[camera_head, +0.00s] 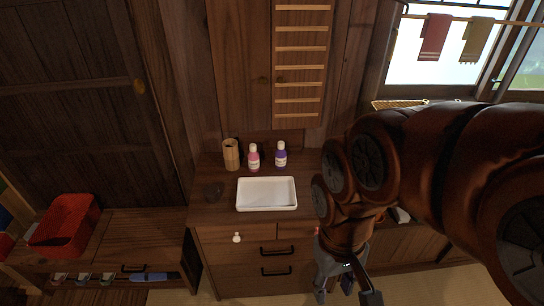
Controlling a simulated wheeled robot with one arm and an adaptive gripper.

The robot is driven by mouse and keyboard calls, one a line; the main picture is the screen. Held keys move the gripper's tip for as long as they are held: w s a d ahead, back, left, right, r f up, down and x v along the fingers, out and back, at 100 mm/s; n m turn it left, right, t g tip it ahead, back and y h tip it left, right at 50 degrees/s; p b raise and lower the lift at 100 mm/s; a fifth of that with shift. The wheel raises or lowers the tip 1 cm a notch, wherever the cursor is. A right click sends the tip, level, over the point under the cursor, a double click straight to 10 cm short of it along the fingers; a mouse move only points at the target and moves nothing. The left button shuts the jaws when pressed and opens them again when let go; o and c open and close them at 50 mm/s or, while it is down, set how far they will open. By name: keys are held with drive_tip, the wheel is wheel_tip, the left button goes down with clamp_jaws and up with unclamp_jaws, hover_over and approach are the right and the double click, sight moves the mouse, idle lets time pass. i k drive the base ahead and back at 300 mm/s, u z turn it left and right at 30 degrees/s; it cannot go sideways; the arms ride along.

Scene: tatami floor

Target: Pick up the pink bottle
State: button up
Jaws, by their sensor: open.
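The pink bottle (254,158) has a white cap and stands upright on top of the wooden cabinet (212,209), near the wall. A purple bottle (281,154) with a white cap stands just to its right. My gripper (345,291) is open and empty at the bottom of the view, in front of the cabinet. It is well below and to the right of the pink bottle, and nothing is between its fingers.
A white tray (267,207) lies in front of the bottles. A red basket (66,224) sits on the lower bench at left.

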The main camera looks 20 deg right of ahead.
sight(253, 162)
drive_tip(key=z, duration=0.55)
drive_tip(key=i, duration=0.7)
drive_tip(key=u, duration=1.5)
